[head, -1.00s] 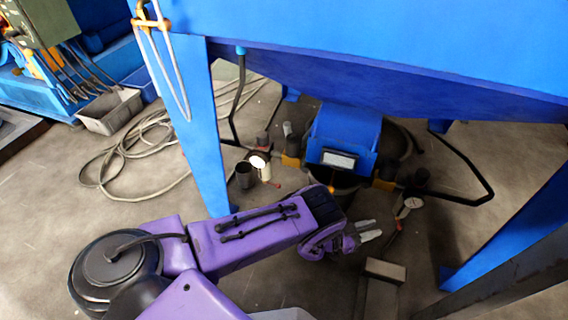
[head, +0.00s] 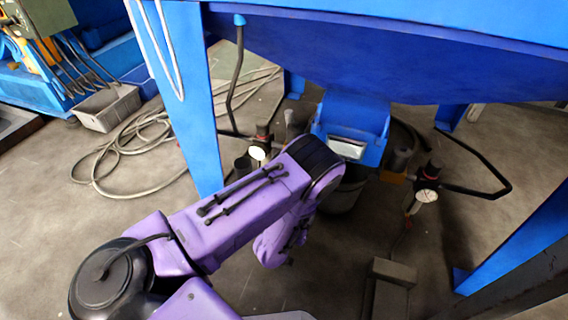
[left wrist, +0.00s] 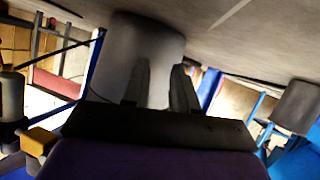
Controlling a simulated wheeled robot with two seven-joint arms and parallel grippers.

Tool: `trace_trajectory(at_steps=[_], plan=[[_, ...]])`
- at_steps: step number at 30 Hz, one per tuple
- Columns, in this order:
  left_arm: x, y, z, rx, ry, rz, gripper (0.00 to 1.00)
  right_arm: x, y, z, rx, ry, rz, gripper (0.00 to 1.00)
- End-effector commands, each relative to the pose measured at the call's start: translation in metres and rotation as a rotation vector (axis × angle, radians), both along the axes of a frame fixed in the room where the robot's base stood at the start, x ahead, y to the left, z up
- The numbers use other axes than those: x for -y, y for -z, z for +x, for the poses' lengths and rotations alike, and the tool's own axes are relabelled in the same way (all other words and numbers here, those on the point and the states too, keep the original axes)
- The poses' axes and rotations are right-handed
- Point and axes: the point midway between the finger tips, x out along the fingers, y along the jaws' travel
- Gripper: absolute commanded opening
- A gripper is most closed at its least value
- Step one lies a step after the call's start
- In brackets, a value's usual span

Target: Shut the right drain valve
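The right drain valve (head: 427,180) is a dark fitting with a white round gauge, at the right of the blue machine in the head view. A thin lever-like part hangs below it, too small to read its position. My left gripper (head: 286,256) is below and left of the machine, well left of the right valve, its fingers mostly hidden by my purple arm. In the left wrist view my left gripper (left wrist: 162,90) has two dark fingers apart with nothing held. A grey cylinder (left wrist: 152,45) is behind them. My right gripper is not in view.
A similar fitting with a white gauge (head: 257,153) stands on the left, close to my arm. A blue leg (head: 190,110) stands left, and another (head: 520,240) at the right. A grey block (head: 394,271) lies on the floor. A coiled hose (head: 130,150) lies at left.

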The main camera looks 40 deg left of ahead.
Motion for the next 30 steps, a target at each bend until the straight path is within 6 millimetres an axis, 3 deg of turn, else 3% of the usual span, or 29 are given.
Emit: trace_trajectory(at_steps=[6,11,30], plan=[[-0.024,0.012,-0.036,-0.103,-0.11,0.007,0.28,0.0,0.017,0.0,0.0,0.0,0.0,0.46],[-0.032,0.014,-0.051,-0.144,-0.152,0.007,0.28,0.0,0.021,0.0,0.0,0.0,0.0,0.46],[-0.035,0.013,-0.057,-0.159,-0.171,0.005,0.28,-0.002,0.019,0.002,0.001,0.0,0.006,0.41]])
